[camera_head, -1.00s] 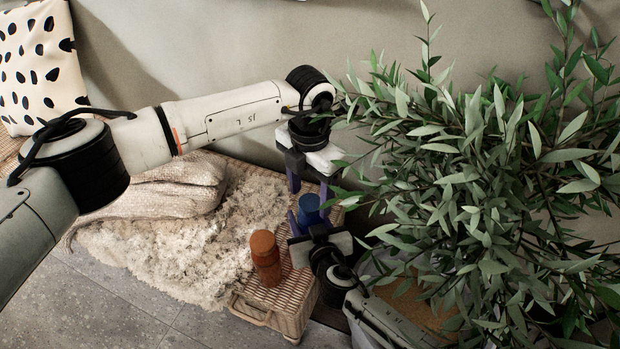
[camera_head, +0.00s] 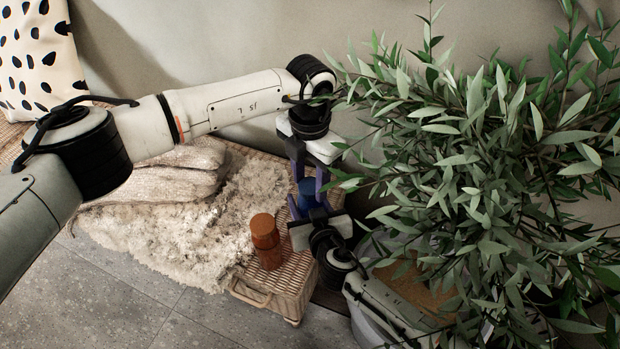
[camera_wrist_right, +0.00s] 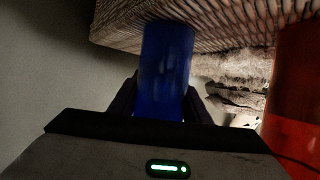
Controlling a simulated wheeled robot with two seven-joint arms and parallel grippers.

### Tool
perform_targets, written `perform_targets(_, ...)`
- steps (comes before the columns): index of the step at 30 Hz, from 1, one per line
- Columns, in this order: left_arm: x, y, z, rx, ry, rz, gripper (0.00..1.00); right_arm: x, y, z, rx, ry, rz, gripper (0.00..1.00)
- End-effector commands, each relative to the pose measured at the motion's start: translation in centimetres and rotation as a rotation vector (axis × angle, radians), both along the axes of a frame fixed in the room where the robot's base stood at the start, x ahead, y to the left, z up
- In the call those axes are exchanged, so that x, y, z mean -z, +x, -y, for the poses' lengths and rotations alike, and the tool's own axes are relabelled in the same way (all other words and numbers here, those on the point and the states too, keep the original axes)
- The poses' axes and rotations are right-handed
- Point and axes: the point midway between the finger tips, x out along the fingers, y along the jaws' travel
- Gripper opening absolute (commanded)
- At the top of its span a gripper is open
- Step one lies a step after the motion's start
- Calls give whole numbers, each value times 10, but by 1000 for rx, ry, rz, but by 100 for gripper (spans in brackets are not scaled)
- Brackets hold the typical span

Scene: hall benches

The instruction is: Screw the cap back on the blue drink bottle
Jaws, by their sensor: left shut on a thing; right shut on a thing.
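The blue drink bottle (camera_head: 308,188) stands on the wicker bench, partly covered by my grippers in the head view. My right gripper (camera_head: 306,207) comes from below and is shut on the bottle's body. In the right wrist view the blue bottle (camera_wrist_right: 164,75) lies between its dark fingers. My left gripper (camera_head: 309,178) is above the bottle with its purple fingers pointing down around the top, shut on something. That is likely the cap, but it is hidden between the fingers, so I cannot tell whether it touches the bottle.
An orange-brown bottle (camera_head: 265,242) stands left of the blue one on the wicker bench (camera_head: 290,290). A shaggy cream rug (camera_head: 190,235) covers the bench further left. A leafy plant (camera_head: 480,170) crowds the right side, its leaves close to my left gripper.

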Motion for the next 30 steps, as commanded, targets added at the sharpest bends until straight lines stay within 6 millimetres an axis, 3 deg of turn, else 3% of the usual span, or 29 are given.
perform_targets(1,0,0,0,0,-1,1,15,0,0,0,0,0,0,0)
perform_targets(2,0,0,0,0,-1,1,45,0,0,0,0,0,0,0)
perform_targets(5,0,0,0,0,-1,1,62,0,0,0,0,0,0,0)
perform_targets(17,-8,1,0,0,-1,2,64,0,0,0,0,0,0,0)
perform_targets(30,-93,1,0,1,-1,4,64,0,0,0,0,0,0,0)
